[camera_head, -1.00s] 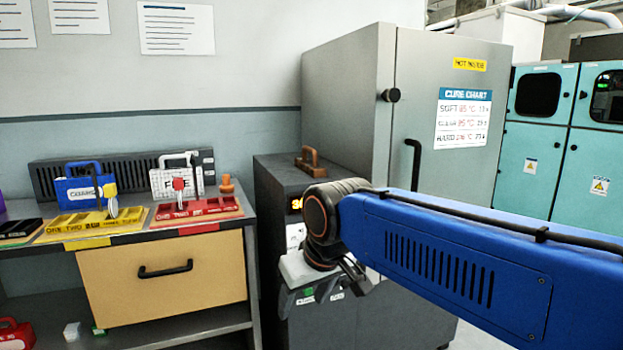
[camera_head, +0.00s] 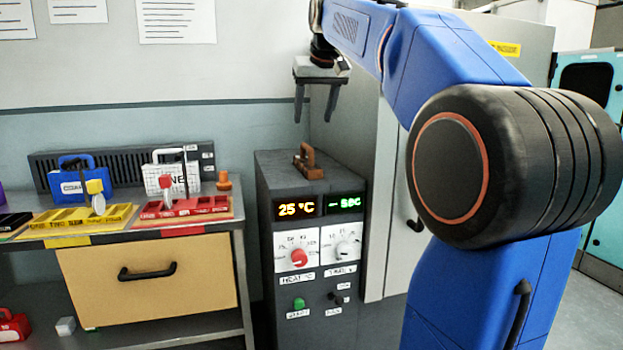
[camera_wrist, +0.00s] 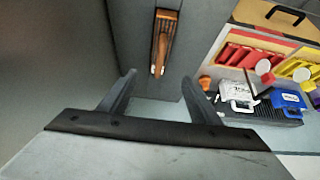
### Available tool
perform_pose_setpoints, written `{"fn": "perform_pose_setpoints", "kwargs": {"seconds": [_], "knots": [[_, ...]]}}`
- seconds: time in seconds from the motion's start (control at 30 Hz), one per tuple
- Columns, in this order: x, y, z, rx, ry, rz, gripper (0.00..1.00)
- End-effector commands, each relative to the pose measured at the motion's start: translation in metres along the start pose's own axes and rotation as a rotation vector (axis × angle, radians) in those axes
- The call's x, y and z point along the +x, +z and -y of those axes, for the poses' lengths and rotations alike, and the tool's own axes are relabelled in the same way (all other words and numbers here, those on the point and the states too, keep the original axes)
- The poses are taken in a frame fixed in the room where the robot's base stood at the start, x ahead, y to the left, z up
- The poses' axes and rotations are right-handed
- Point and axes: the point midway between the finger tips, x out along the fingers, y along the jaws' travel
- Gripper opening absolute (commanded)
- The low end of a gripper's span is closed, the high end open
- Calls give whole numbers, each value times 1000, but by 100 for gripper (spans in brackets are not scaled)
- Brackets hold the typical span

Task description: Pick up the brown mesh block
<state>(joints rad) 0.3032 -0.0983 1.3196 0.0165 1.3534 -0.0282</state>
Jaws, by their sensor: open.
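A brown block with an arched handle (camera_head: 307,163) lies on top of the dark grey control cabinet (camera_head: 335,166); I take it for the brown mesh block, though its mesh is too small to make out. In the wrist view the brown block (camera_wrist: 163,42) shows ahead of the fingers, its handle facing the camera. My gripper (camera_head: 315,108) is open and empty, fingers pointing down, above the cabinet and apart from the block. Its two fingers also show in the wrist view (camera_wrist: 158,84), spread either side of the block's line.
A tall grey oven (camera_head: 375,150) stands close behind and right of the cabinet. On the left bench are a red tray (camera_head: 190,212), a yellow tray (camera_head: 80,220), a blue block (camera_head: 75,183), a white block (camera_head: 168,178) and an orange knob-like piece (camera_head: 224,182).

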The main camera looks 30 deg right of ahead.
Motion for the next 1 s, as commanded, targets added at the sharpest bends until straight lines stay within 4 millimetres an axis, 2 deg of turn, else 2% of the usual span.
{"fn": "perform_pose_setpoints", "kwargs": {"seconds": [0.17,0.73,0.9,1.0], "knots": [[4,-10,-5,6,4,-3,57],[99,-8,-4,5,4,-2,57],[117,-9,-4,5,4,-3,57],[121,-9,-4,5,4,-2,57]]}}
